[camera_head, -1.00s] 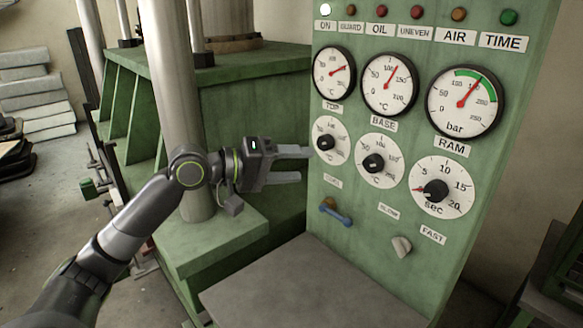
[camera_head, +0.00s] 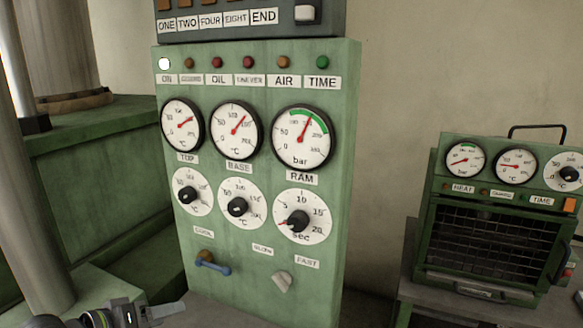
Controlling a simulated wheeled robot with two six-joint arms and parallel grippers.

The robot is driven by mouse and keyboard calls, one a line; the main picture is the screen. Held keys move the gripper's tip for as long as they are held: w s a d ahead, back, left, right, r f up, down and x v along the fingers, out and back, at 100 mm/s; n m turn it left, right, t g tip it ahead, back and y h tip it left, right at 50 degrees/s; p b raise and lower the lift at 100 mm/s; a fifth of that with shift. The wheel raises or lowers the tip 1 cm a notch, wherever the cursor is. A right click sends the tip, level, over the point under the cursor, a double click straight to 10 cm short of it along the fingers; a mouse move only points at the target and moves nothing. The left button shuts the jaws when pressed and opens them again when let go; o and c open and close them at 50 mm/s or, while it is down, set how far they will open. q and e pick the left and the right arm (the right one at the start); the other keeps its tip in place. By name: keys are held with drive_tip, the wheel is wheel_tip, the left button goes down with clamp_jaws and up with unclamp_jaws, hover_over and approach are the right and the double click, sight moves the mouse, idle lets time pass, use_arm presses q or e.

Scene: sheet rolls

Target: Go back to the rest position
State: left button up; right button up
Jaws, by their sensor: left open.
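My left gripper (camera_head: 166,311) shows at the bottom left edge, partly cut off by the frame. Its jaws are open and I see nothing between them. It is below and to the left of the green control panel (camera_head: 262,262), apart from the panel's knobs. My right gripper is not in view.
A green oven (camera_head: 490,230) stands on the right. A metal column (camera_head: 32,230) rises on the left.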

use_arm(q)
drive_tip(key=s+f+g+y, duration=0.1)
drive_tip(key=s+f, duration=0.3)
drive_tip(key=f, duration=0.1)
drive_tip(key=s+a+f+m+g+y, duration=0.1)
drive_tip(key=s+f+y, duration=0.1)
drive_tip(key=s+f, duration=0.3)
drive_tip(key=s+f+y, duration=0.2)
drive_tip(key=s+f, duration=0.2)
drive_tip(key=f, duration=0.1)
drive_tip(key=shift+s+a+f+g, duration=0.3)
drive_tip(key=shift+g, duration=0.1)
drive_tip(key=s+a+f+g+y, duration=0.1)
drive_tip(key=s+f+g+y, duration=0.1)
drive_tip(key=s, duration=0.5)
drive_tip(key=s+a+f+g+y, duration=0.2)
drive_tip(key=s+f, duration=0.1)
drive_tip(key=s, duration=0.5)
wheel_tip(320, 180, down, 26)
drive_tip(key=a+g, duration=0.1)
drive_tip(key=a, duration=0.1)
drive_tip(key=s+d+f+g, duration=0.1)
drive_tip(key=s+d+f, duration=0.1)
drive_tip(key=s+f, duration=1.2)
drive_tip(key=shift+s+f+m+h, duration=0.25)
drive_tip(key=shift+s+m+h, duration=0.05)
drive_tip(key=shift+m+h, duration=0.1)
